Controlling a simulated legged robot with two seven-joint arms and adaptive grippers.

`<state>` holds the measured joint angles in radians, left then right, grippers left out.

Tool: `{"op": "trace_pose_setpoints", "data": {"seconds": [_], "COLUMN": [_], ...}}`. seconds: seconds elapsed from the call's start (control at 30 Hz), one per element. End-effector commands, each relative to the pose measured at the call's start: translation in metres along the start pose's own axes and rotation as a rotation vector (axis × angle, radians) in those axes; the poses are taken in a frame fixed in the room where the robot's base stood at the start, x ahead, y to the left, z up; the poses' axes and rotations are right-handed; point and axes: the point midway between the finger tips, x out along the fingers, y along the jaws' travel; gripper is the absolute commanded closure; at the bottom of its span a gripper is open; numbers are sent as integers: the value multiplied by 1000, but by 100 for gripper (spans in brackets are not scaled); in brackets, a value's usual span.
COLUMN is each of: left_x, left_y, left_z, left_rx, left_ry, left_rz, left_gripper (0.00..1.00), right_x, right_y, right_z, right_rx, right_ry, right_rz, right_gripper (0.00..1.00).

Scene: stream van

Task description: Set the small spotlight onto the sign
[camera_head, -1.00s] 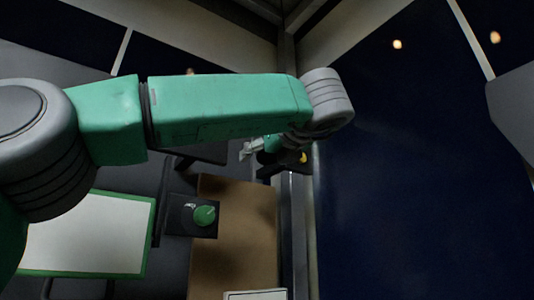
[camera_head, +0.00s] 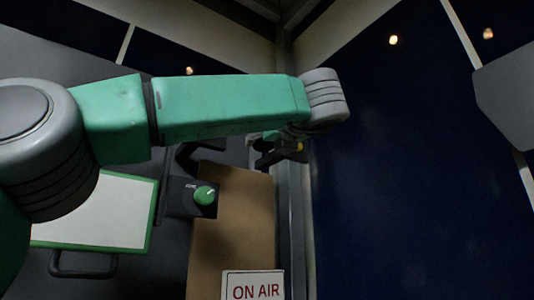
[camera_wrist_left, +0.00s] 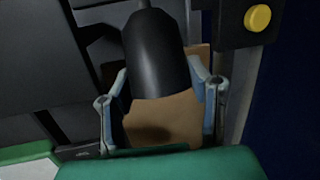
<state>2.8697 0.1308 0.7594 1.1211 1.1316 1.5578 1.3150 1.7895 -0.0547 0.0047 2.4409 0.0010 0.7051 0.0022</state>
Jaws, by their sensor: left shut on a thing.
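The small spotlight (camera_wrist_left: 156,55) is a black cylinder in the left wrist view, between the two grey-blue fingers of my left gripper (camera_wrist_left: 160,100), which is shut on it. In the head view my left gripper (camera_head: 264,141) is mostly hidden behind my green arm, near the window corner. The sign (camera_head: 253,289) is a white ON AIR panel with red letters, cut off by the bottom edge of the head view. The spotlight is held apart from the sign, farther up in the picture. My right gripper is not in view.
A brown board surface (camera_head: 232,235) lies between the gripper and the sign. A black box with a green knob (camera_head: 204,196) and a green-framed white panel (camera_head: 100,215) are to its left. A yellow button (camera_wrist_left: 257,18) shows beside the gripper. A dark window fills the right.

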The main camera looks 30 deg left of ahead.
Motion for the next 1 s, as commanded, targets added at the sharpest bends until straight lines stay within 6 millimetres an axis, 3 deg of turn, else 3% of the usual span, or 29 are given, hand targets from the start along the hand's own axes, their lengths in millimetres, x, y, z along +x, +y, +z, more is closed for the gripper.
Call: {"op": "trace_pose_setpoints", "data": {"seconds": [0.03, 0.1, 0.5, 0.7, 1.0], "left_x": [0, 2, 15, 20, 24], "left_y": [1, 2, 4, 5, 5], "left_z": [-8, -10, -11, -8, -4], "left_rx": [4, 14, 78, 99, 112], "left_ry": [-35, -87, -379, -483, -551], "left_rz": [-4, -8, -37, -48, -55], "left_gripper": [84, 84, 84, 84, 84], "right_x": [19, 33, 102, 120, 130], "right_y": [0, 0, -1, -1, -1], "right_z": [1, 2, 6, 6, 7], "right_rx": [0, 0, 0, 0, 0], "right_ry": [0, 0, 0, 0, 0], "right_rz": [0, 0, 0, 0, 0], "right_gripper": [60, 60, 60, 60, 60]}}
